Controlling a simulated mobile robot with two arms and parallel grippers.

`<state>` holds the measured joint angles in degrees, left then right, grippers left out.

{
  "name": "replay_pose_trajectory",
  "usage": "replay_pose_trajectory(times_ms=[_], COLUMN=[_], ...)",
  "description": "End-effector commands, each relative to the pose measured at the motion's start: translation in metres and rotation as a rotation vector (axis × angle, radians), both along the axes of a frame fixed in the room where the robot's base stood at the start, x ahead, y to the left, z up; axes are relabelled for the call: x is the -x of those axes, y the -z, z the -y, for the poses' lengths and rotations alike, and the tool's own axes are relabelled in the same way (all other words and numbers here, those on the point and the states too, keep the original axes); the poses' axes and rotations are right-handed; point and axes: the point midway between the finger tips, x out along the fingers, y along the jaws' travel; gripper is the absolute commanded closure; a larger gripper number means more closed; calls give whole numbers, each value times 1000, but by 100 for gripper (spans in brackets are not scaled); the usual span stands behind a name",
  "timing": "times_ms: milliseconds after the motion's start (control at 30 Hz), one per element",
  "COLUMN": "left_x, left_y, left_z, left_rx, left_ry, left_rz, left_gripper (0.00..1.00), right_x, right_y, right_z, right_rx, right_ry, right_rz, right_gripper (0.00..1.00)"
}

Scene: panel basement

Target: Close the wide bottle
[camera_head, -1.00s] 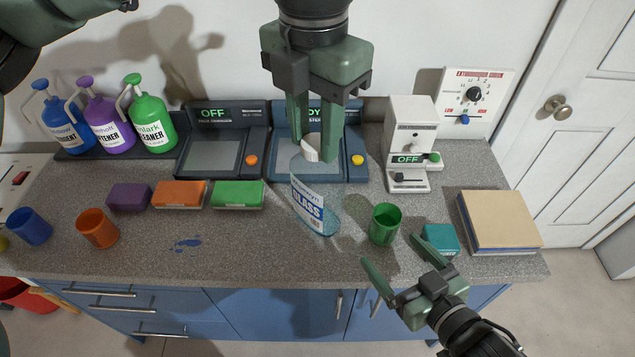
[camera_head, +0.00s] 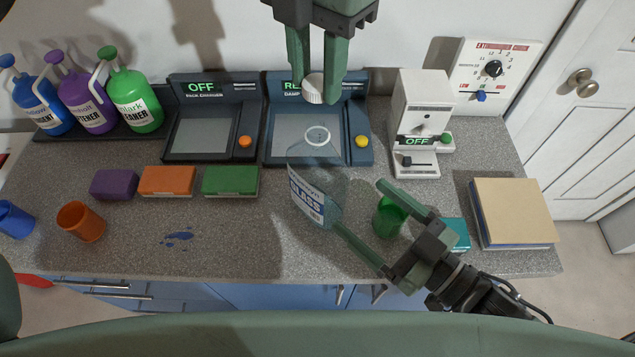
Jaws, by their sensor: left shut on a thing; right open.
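The wide bottle (camera_head: 311,198) is clear glass with a white and blue label reading GLASS. It stands on the counter near the middle, and its open round mouth (camera_head: 317,136) shows a white rim. My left gripper (camera_head: 314,98) comes down from the top and is shut on the white cap (camera_head: 313,88). In the picture the cap is above the mouth and apart from it. My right gripper (camera_head: 357,205) is open. One of its fingertips is near the bottle's lower right side, the other passes above the green cup (camera_head: 389,217). I cannot tell whether it touches the bottle.
A device (camera_head: 362,112) with a yellow button stands behind the bottle. Green (camera_head: 231,181), orange and purple sponges lie to the left. A white OFF machine (camera_head: 420,120) and a tan-topped book (camera_head: 513,210) are at the right. The counter at front left is mostly clear, with a blue spill (camera_head: 178,237).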

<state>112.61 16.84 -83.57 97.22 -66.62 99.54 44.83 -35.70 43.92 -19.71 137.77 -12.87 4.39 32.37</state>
Motion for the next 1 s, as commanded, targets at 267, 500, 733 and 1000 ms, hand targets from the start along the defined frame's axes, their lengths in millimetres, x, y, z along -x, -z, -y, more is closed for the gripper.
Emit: replay_pose_trajectory(times_ms=[267,500,733,1000], left_x=[0,0,0,0], left_y=[0,0,0,0], left_z=[0,0,0,0], left_rx=[-1,-1,0,0], left_ry=[0,0,0,0], left_rz=[-1,-1,0,0], left_gripper=[100,100,100,100], right_x=[-21,-47,-71,-84], right_y=[-2,-2,-1,0], right_z=[-19,-46,-70,-83], right_rx=[-1,0,-1,1], right_ry=[0,1,2,1], right_rz=[6,6,4,0], right_gripper=[13,13,13,13])
